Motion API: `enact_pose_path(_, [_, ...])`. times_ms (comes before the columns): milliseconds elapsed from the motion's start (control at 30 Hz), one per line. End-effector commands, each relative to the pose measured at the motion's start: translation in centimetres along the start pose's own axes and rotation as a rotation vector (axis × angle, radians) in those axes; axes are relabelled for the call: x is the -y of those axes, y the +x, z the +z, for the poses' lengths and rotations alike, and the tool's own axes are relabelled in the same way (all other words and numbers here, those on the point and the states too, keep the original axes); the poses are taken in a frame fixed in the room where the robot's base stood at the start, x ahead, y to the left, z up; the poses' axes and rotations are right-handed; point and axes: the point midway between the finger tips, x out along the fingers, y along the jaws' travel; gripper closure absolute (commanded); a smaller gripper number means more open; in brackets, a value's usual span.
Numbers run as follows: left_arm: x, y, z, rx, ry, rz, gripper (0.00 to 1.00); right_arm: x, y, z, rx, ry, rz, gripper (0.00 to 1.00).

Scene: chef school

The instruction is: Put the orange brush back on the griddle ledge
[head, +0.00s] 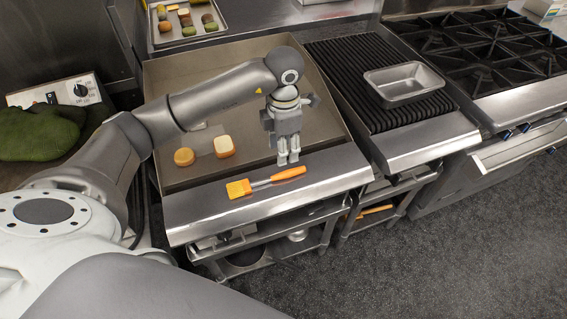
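The orange brush (239,189) lies flat on the steel front ledge (204,211) of the griddle. Its bristle head is at the left and its orange handle is at the right. My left gripper (288,159) points down just behind the handle in the picture. Its fingertips are close together with at most a narrow gap, and I see nothing held between them. I cannot tell its exact height over the griddle. My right gripper is not in view.
On the griddle plate (325,130) lie a round patty (184,157) and a bread piece (224,146). A tray of food (187,18) stands behind. At the right, a metal pan (404,83) sits on the ribbed grill, beside a burner range (480,45). Green cloth-like items (40,135) lie left.

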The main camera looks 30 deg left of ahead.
Motion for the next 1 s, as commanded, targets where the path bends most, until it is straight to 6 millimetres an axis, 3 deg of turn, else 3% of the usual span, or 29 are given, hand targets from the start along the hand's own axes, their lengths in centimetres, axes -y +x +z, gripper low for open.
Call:
enact_pose_path(233, [0.0, -2.1, 0.0, 0.001, 0.0, 0.0, 0.58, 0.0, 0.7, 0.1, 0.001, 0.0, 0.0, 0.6])
enact_pose_path(767, [0.1, -2.2, 0.1, 0.002, 0.001, -0.003, 0.58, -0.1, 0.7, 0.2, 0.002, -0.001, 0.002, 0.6])
enact_pose_path(867, [1.2, -1.8, 0.8, 0.036, 0.017, -0.038, 0.58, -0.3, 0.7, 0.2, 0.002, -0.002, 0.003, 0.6])
enact_pose_path(1000, [6.4, -0.8, 4.0, 0.188, 0.068, -0.195, 0.58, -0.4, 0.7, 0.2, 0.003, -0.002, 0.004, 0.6])
